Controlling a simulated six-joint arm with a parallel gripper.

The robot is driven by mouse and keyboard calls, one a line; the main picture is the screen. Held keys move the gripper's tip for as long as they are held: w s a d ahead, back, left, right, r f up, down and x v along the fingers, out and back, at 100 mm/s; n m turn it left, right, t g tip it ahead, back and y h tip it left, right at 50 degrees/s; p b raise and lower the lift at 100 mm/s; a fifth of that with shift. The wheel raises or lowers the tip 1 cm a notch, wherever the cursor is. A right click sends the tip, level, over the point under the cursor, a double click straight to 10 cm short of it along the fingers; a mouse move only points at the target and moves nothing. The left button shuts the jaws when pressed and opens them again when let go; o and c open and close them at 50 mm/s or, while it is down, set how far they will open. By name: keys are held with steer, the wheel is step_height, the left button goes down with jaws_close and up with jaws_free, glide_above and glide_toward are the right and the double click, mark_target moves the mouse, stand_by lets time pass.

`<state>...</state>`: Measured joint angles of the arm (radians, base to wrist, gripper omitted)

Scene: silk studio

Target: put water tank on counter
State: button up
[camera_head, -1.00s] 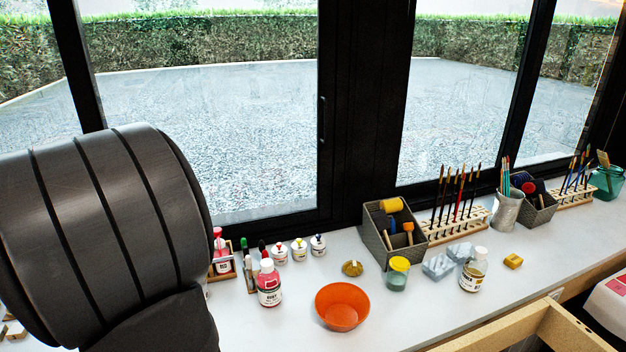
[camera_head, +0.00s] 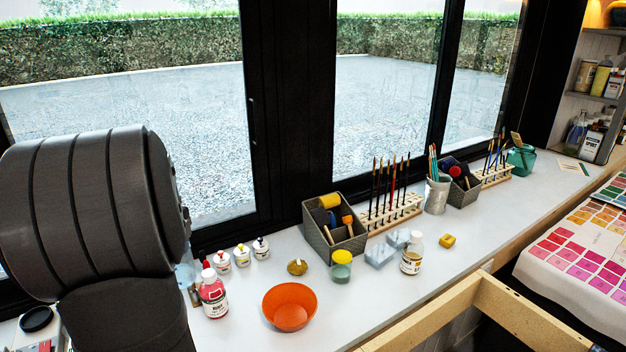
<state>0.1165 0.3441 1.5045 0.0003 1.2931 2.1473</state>
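The white counter (camera_head: 365,295) runs along the window from lower left to upper right. I cannot tell for sure which thing is the water tank. A teal glass jar (camera_head: 521,158) with a wooden-handled tool in it stands at the counter's far right end. An orange bowl (camera_head: 290,307) sits near the front edge. Part of my dark arm fills the left side and hides the counter behind it. My gripper is out of view.
A divided grey box (camera_head: 345,238), brush rack (camera_head: 393,213), metal cup (camera_head: 437,194) and paint bottles (camera_head: 213,293) stand on the counter. A wooden frame (camera_head: 480,290) juts out in front. A color-chart sheet (camera_head: 580,245) and shelves (camera_head: 598,98) are at right.

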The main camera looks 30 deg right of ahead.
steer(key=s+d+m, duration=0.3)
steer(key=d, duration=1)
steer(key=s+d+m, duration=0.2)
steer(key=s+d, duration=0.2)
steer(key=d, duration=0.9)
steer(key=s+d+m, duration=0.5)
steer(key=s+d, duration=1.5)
glide_above(372, 298)
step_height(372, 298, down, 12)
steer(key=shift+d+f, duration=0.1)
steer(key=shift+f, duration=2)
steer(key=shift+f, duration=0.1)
